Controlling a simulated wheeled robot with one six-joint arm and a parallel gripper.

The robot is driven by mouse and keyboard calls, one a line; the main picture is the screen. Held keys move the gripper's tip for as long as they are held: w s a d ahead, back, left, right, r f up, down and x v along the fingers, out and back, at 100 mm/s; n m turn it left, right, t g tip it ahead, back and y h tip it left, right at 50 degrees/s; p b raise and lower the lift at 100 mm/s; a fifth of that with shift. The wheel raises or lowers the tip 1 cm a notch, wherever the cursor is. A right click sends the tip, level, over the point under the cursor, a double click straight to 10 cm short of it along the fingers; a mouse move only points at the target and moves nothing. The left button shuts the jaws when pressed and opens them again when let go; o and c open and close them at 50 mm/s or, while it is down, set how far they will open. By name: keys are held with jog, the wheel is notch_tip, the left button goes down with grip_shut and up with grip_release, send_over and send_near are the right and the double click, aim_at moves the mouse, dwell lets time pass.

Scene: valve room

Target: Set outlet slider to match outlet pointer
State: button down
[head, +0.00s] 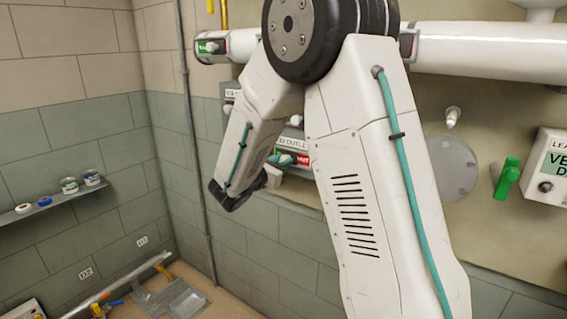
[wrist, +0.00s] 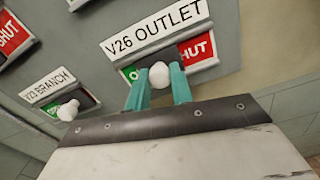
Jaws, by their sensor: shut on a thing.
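The V26 OUTLET slider's white knob (wrist: 159,74) sits near the middle of its plate, with green showing at its left and red SHUT (wrist: 203,48) at its right. The V26 OUTLET label (wrist: 155,28) is above it. My gripper (wrist: 159,82) has its teal fingers on either side of the knob and is shut on it. In the head view my gripper (head: 278,160) is at the wall panel, partly behind my arm, and the knob cannot be made out there. I cannot identify the outlet pointer for certain in either view.
A V23 BRANCH slider with a white knob (wrist: 68,110) is at the lower left of the wrist view. White pipes (head: 490,52) run along the wall. A green handle (head: 507,178) and a lettered box (head: 546,168) are at right; a shelf (head: 50,203) is at left.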

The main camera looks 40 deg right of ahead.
jog(key=shift+w+a, duration=0.25)
jog(key=shift+w, duration=0.35)
jog(key=shift+w+a, duration=0.2)
jog(key=shift+w, duration=0.4)
jog(key=c, duration=1.2)
grip_release()
jog(key=shift+w, duration=0.1)
jog(key=v, duration=0.8)
